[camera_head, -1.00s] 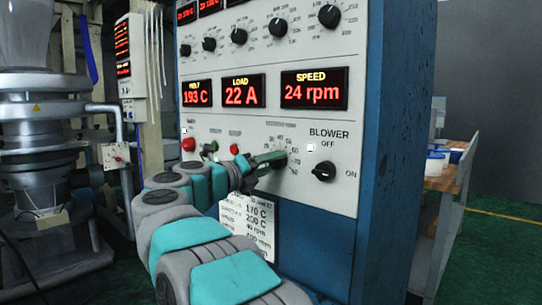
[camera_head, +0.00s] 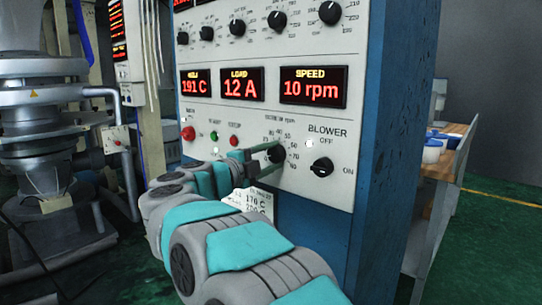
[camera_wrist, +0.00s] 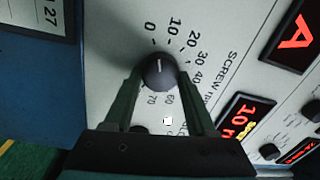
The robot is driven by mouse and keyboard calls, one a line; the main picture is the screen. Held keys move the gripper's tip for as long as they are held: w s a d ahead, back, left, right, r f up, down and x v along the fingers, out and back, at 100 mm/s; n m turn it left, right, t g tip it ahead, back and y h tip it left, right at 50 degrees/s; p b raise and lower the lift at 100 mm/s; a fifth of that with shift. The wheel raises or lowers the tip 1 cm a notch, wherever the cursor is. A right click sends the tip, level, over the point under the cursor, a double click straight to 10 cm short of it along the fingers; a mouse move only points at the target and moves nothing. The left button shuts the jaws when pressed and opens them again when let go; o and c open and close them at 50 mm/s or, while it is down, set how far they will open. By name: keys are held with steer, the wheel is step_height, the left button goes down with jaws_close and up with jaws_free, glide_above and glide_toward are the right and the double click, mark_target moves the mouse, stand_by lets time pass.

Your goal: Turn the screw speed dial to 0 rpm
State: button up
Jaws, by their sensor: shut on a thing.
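The screw speed dial is a dark round knob (camera_wrist: 159,73) on the pale panel, with a printed scale from 0 to 70 around it. Its white pointer line points between the 0 and 10 marks in the wrist view. In the head view the dial (camera_head: 277,153) shows at the tip of my gripper (camera_head: 258,152). My gripper (camera_wrist: 160,78) is shut on the dial, one dark finger on each side of it. The SPEED display (camera_head: 313,87) reads 10 rpm.
The blower switch (camera_head: 321,167) sits right of the dial. A green button (camera_head: 214,135) and red buttons are to its left. The LOAD display (camera_head: 241,84) reads 12 A. A row of knobs lines the panel above. A wooden bench (camera_head: 446,150) stands right of the cabinet.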

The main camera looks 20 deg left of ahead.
steer(key=shift+n, duration=0.8)
steer(key=o, duration=1.4)
steer(key=b+v, duration=0.1)
steer(key=v, duration=0.7)
